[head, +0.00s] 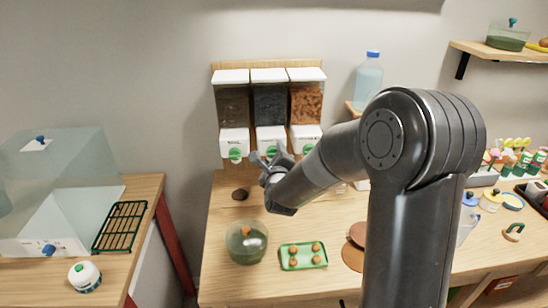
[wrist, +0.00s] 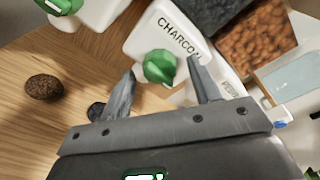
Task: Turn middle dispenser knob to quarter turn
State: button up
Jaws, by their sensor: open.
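The dispenser (head: 269,76) hangs on the wall with three white-lidded bins side by side. The middle one, labelled CHARCOAL in the wrist view, has a white front (wrist: 140,40) and a green knob (wrist: 160,67). In the head view my gripper (head: 268,160) is in front of the middle knob and mostly hides it. In the wrist view my gripper (wrist: 163,82) is open, with one finger on each side of the knob. I cannot tell whether either finger touches it. The left green knob (head: 235,154) and right green knob (head: 307,149) show beside it.
A blue-capped bottle (head: 369,75) stands right of the dispenser.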

jog(key=s+r, duration=0.1)
jog(key=s, duration=0.9)
jog(key=shift+s, duration=0.4)
jog(key=s+d+r+n+g, duration=0.1)
jog(key=s+d+n+g, duration=0.1)
jog(key=s+n, duration=0.6)
jog(key=s+d+r+n+g, duration=0.2)
jog(key=s+n+g, duration=0.3)
jog(key=s+n, duration=0.3)
jog(key=s+d+r+n+g, duration=0.2)
jog(key=s+d+n+g, duration=0.1)
jog(key=s+n, duration=0.5)
jog(key=s+g, duration=0.1)
jog(key=s, duration=0.2)
jog(key=shift+s+d+r+n, duration=0.15)
jog(key=shift+s+d+n, duration=0.25)
jog(key=shift+c, duration=0.5)
dwell(0.8)
